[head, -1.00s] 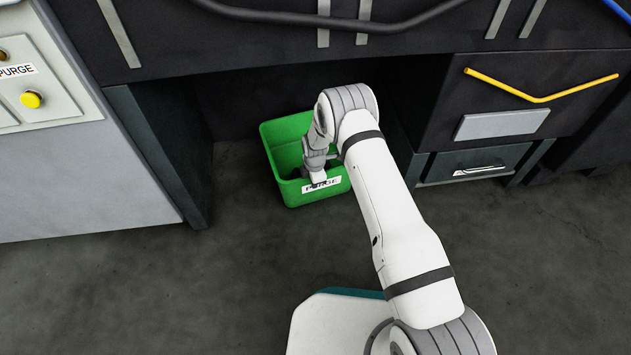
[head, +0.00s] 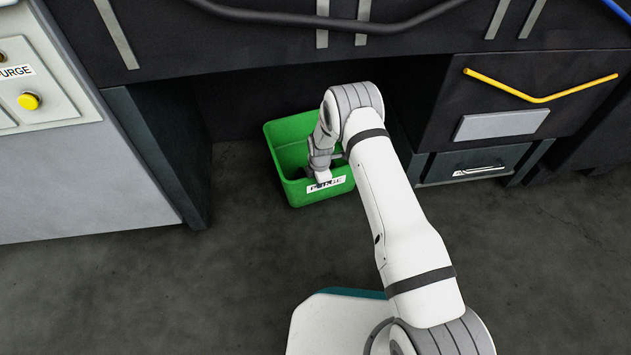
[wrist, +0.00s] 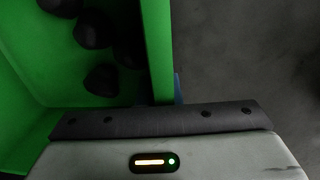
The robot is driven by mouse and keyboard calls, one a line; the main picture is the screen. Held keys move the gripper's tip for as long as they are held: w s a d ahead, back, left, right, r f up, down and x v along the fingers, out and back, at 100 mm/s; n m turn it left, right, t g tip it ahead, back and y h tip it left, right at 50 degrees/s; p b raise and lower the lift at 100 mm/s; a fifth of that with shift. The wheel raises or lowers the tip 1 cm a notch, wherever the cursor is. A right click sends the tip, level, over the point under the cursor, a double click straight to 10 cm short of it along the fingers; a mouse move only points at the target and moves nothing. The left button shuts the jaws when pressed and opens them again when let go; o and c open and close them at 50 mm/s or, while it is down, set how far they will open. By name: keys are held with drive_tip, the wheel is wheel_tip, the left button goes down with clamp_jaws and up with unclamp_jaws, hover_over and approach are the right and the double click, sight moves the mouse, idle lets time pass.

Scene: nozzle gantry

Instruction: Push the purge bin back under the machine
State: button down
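The green purge bin (head: 288,178) stands on the floor in the dark recess under the machine (head: 250,45), with its white PURGE label on the front wall. My gripper (head: 322,181) is at the bin's front wall, overlapping part of the label. In the wrist view, the bin wall (wrist: 157,45) runs down to the gripper's dark front edge, with a small bluish piece just outside the wall. Several black lumps (wrist: 101,80) lie inside the bin. The fingertips are mostly hidden, so I cannot tell whether they are closed on the wall.
A dark post and side panel (head: 155,140) bound the recess on the left. A drawer unit with a yellow handle (head: 540,98) stands on the right. A control panel with a yellow button (head: 28,101) is at far left. The concrete floor (head: 130,285) in front is clear.

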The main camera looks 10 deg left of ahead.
drive_tip(key=shift+w+d, duration=0.2)
drive_tip(key=shift+d, duration=0.4)
drive_tip(key=shift+w+d, duration=0.15)
drive_tip(key=shift+d, duration=0.4)
drive_tip(key=c, duration=1.5)
unclamp_jaws()
drive_tip(key=shift+c, duration=0.2)
drive_tip(key=shift+a, duration=0.1)
drive_tip(key=shift+r, duration=0.1)
wheel_tip(320, 180, up, 8)
drive_tip(key=p, duration=0.3)
drive_tip(key=shift+s+f, duration=0.2)
drive_tip(key=shift+s, duration=0.05)
